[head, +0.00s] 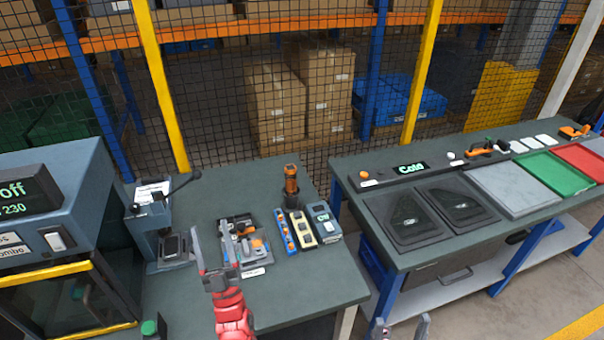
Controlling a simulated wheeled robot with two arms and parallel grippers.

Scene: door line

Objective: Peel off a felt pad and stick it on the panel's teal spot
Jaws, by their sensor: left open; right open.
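Two dark door panels, a left one (403,219) and a right one (456,207), lie side by side on the right bench. I cannot make out a teal spot on either. No felt pad can be told for sure; small flat holders, one blue (285,231) and one cream (302,228), lie on the left bench with small items too tiny to identify. My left gripper (215,254), on a red arm, is open over the left bench, just left of a grey organiser (246,243). My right gripper (400,325) is open at the bottom edge, low in front of the right bench, mostly out of frame.
A grey device (325,223) and an orange-handled tool (291,182) stand by the holders. A machine (45,225) fills the left. The right bench carries a display (411,169), a grey plate (506,189), and green (556,173) and red (588,160) trays. A gap separates the benches.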

